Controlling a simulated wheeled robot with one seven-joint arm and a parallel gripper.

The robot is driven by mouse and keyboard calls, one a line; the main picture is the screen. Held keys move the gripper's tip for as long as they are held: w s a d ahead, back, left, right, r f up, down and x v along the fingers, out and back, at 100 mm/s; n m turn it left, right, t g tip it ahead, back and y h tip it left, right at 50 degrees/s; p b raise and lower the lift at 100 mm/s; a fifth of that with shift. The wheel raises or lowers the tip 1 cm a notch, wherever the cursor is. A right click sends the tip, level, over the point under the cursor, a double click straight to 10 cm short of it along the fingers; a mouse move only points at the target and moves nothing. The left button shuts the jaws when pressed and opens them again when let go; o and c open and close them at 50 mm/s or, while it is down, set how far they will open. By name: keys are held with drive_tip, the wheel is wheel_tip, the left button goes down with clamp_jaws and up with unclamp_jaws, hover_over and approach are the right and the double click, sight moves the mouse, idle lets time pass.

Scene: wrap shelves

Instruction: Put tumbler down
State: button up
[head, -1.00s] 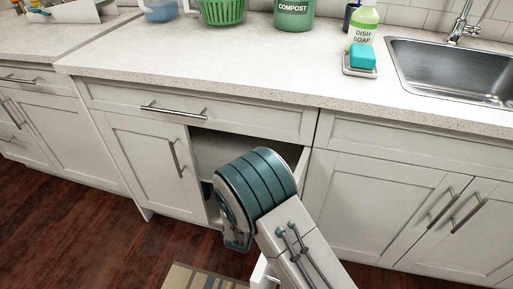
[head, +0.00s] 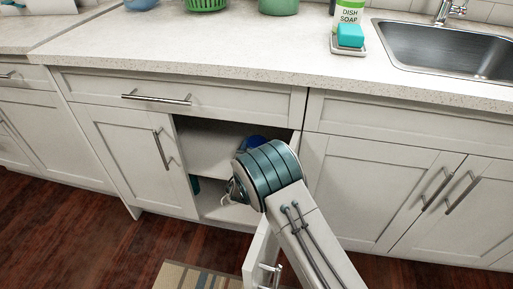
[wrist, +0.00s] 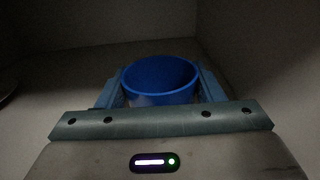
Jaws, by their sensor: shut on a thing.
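The blue tumbler (wrist: 160,98) is between the two fingers of my gripper (wrist: 160,92) in the wrist view, its open rim facing up. My gripper is shut on it. In the head view, a bit of the tumbler (head: 252,141) shows behind my arm, inside the open lower cabinet (head: 212,150). My arm hides the gripper fingers and most of the tumbler there. The tumbler's base is hidden, so I cannot tell whether it touches the shelf.
The cabinet's left door (head: 137,160) is closed, and the right door (head: 262,255) stands open beside my arm. A teal object (head: 195,184) sits low inside at the left. The countertop (head: 230,50) overhangs above. A striped rug (head: 190,279) lies on the floor.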

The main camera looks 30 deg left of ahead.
drive_tip(key=shift+f, duration=0.2)
drive_tip(key=o, duration=1.1)
drive_tip(key=shift+c, duration=0.2)
drive_tip(key=shift+r, duration=0.1)
drive_tip(key=shift+r, duration=0.2)
drive_tip(key=p+v, duration=0.2)
drive_tip(key=v, duration=1)
drive_tip(key=shift+p, duration=0.35)
